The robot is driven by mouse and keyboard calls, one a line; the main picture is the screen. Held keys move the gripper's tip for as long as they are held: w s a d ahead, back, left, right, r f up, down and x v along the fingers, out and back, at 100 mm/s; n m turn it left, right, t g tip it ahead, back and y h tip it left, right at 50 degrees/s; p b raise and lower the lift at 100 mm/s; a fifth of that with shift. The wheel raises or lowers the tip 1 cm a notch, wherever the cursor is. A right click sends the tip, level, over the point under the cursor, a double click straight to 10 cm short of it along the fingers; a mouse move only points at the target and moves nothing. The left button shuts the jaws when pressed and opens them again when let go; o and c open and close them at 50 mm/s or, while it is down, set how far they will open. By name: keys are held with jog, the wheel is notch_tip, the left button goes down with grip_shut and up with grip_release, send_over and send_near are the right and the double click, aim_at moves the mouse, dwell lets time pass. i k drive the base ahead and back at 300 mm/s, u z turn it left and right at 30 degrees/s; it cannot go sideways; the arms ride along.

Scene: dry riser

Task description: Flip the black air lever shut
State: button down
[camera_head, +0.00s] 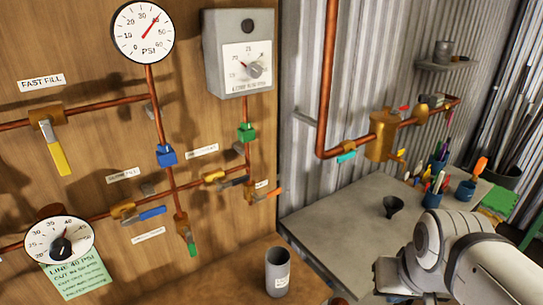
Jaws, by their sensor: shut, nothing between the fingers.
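A short black lever (234,182) extends to the right from a brass valve (214,177) on the lower copper pipe, on the wooden wall left of centre. It lies roughly along the pipe, tilted a little. The small label nearest it is too blurred to read. My arm (450,255) shows at the bottom right, well apart from the lever. My gripper's fingers are outside the picture.
Nearby are a blue lever (152,213), an orange lever (268,192) and a green lever (191,245). A grey cup (279,272) stands below the pipes. A grey bench (345,225) holds a black funnel (393,206) and several tools. The space before the lever looks clear.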

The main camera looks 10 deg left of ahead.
aim_at(219, 187)
jog(key=z, duration=0.3)
jog(key=k, duration=0.95)
jog(key=u, duration=0.55)
jog(key=i, duration=1)
jog(key=u, duration=0.1)
